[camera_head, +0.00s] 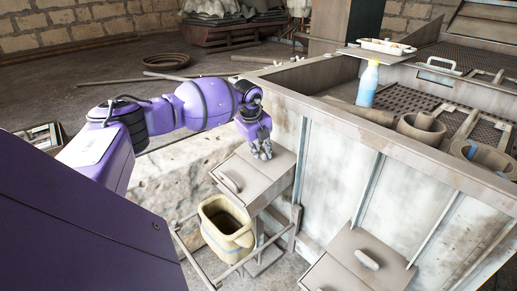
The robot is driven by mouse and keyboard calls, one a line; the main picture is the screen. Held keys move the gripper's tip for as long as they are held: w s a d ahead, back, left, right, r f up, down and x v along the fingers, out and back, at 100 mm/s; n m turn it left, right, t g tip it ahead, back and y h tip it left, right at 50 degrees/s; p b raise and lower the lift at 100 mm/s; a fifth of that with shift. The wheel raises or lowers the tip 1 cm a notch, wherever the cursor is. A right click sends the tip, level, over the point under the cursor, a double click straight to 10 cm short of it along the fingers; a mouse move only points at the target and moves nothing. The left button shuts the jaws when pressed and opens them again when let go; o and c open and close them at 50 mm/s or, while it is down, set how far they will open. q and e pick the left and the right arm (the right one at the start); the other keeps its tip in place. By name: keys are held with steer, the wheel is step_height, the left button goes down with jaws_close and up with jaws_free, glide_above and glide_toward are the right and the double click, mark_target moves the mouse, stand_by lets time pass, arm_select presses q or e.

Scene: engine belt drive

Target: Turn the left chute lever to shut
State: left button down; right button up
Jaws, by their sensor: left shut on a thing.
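The left chute (276,164) is a grey-brown metal box on the side of the pale wall, with a raised handle (229,182) on its sloping lid. My left gripper (262,152) reaches down from the purple arm to the upper part of this chute. Its fingers are shut on the left chute lever, which they hide almost wholly, so I cannot tell its angle. My right gripper is out of view.
A yellowish bucket (226,225) stands just below the left chute in a metal frame. A second chute (355,265) is at the lower right. A blue bottle (368,84), pipe pieces (421,127) and a white tray (388,46) are on the machine above.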

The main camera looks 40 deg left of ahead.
arm_select(q)
steer(key=shift+r+n, duration=0.1)
steer(key=shift+n, duration=0.6)
steer(key=c, duration=1.7)
jaws_free()
steer(key=v, duration=1.2)
steer(key=shift+w, duration=0.1)
steer(key=shift+d, duration=0.1)
